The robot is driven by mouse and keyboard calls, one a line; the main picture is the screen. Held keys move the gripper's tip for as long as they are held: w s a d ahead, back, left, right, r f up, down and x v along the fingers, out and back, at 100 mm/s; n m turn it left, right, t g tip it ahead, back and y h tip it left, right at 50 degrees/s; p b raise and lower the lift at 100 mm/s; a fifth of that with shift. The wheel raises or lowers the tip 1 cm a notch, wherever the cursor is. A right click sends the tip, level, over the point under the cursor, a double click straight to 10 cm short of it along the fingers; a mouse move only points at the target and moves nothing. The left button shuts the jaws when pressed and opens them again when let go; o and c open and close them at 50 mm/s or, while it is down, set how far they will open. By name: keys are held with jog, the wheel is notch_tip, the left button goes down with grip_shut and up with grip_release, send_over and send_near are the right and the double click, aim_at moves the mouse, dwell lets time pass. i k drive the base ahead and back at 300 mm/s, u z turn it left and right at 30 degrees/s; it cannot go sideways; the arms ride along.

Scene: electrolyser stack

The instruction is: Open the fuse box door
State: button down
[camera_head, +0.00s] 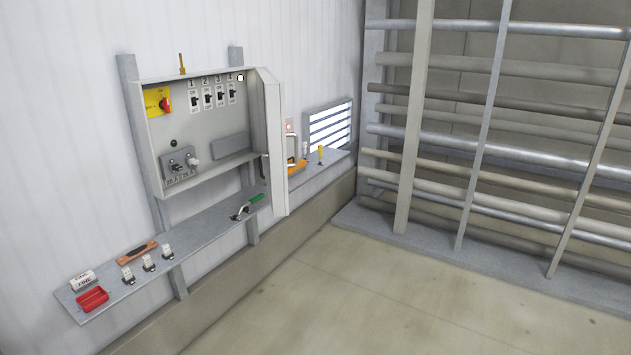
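The fuse box (157,130) is a grey cabinet mounted on posts against the white wall, left of centre in the head view. Its door (276,140) is on the right side and stands swung outward, seen nearly edge-on, so the inside is exposed. A handle (264,165) shows at the door's edge. Inside are a yellow panel with a red rotary switch (165,104), numbered switches (208,97) and a grey fuse block (180,165). My gripper is not in view.
A pipe rack (480,130) stands at right. The floor (370,290) in front is clear.

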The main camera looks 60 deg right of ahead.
aim_at(275, 166)
jog(key=z, duration=0.45)
jog(key=i, duration=1.3)
jog(key=u, duration=0.6)
jog(key=i, duration=0.45)
jog(key=u, duration=0.1)
jog(key=k, duration=0.9)
jog(key=u, duration=0.05)
